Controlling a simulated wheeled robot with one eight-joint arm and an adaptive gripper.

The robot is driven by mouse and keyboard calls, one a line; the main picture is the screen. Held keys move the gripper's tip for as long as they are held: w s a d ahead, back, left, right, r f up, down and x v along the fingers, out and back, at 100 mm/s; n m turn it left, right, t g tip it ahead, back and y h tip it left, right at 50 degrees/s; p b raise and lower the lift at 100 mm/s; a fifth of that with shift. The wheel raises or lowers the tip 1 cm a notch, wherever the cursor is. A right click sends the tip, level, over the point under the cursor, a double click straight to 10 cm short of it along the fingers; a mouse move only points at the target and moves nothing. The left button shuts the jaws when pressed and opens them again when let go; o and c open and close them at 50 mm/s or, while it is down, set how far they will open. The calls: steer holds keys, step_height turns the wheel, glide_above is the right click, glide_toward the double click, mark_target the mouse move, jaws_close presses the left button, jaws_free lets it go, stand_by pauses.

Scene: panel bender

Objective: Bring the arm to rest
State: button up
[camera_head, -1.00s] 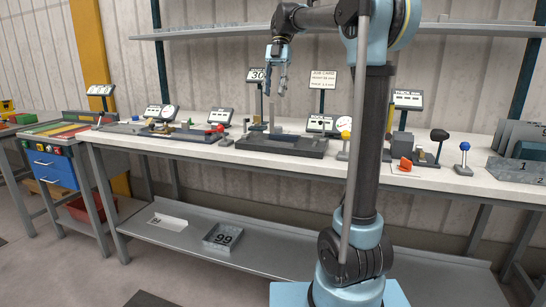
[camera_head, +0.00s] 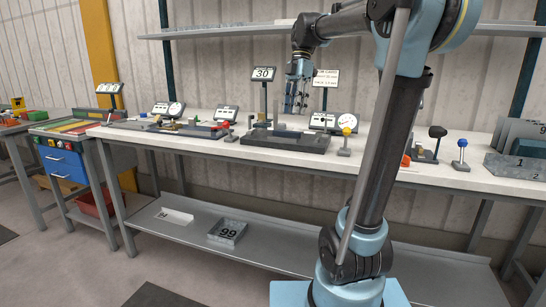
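My arm rises from the light-blue base at the lower right, leans to the right and reaches back left at the top.
A display reading 30 (camera_head: 263,74) stands left of my gripper. A blue-knobbed lever (camera_head: 462,144) and a yellow-knobbed lever (camera_head: 346,132) stand on the bench at right. A shelf (camera_head: 230,33) runs behind my upper arm. A tray marked 99 (camera_head: 228,233) lies on the lower shelf.

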steer(key=s+d+f+m+t, duration=0.1)
steer(key=s+d+f+m, duration=0.3)
steer(key=s+f+m, duration=0.3)
steer(key=s+d+f+m+t+h, duration=0.1)
steer(key=s+d+f+m, duration=0.3)
steer(key=f, duration=1)
steer(key=s+d+f+m+t, duration=0.3)
steer(key=s+d+f+m, duration=0.1)
steer(key=s+f+m, duration=0.6)
steer(key=f+m, duration=0.1)
steer(key=m, duration=0.2)
steer(key=shift+f+h, duration=0.2)
steer(key=shift+h, duration=0.1)
steer(key=shift+s, duration=0.1)
steer(key=shift+w+f, duration=0.2)
steer(key=shift+w, duration=0.25)
